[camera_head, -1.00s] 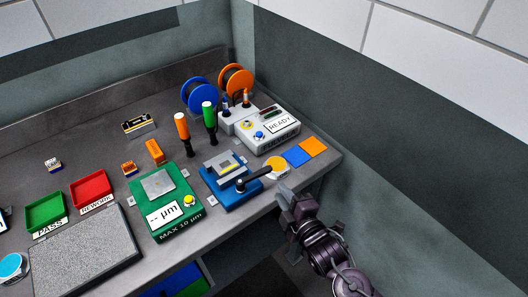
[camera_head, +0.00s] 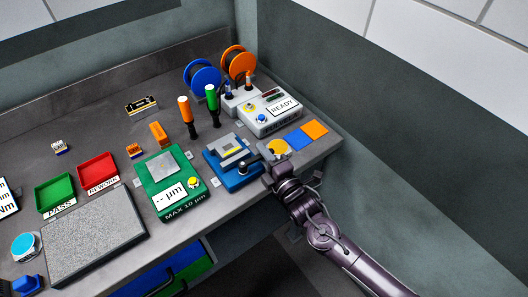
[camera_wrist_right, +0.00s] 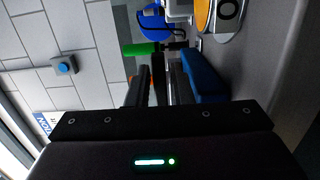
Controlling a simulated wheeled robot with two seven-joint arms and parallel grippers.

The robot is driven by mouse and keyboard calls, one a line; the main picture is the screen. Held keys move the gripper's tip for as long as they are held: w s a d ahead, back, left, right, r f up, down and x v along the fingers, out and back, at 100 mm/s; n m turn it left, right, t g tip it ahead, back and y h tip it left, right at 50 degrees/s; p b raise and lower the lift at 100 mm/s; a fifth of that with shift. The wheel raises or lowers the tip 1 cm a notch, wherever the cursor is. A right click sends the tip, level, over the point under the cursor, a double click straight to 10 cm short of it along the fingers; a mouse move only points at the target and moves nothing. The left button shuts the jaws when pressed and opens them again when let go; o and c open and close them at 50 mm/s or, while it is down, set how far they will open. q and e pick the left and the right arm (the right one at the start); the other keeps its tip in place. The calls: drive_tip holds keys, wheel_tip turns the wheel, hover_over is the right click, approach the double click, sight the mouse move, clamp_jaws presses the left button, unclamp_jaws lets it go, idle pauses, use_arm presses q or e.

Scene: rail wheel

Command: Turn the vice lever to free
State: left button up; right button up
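The blue vice (camera_head: 225,172) sits near the front edge of the bench, with grey jaws (camera_head: 232,150) on top. Its dark lever runs from a round pivot (camera_head: 243,171) toward the right, where my gripper partly covers it. My right gripper (camera_head: 268,168) is at the vice's right side, by the lever's end. In the right wrist view its two dark fingers (camera_wrist_right: 158,92) are apart, with a dark bar (camera_wrist_right: 158,72), seemingly the lever, between them. Contact cannot be told. The blue vice body (camera_wrist_right: 203,75) is beside them. My left gripper is not in view.
A green gauge (camera_head: 170,185) stands left of the vice. Orange (camera_head: 185,108) and green (camera_head: 211,96) screwdrivers stand behind it. The READY box (camera_head: 270,115) is behind right. A yellow disc (camera_head: 279,147) and blue (camera_head: 298,140) and orange (camera_head: 315,129) squares lie close right.

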clamp_jaws()
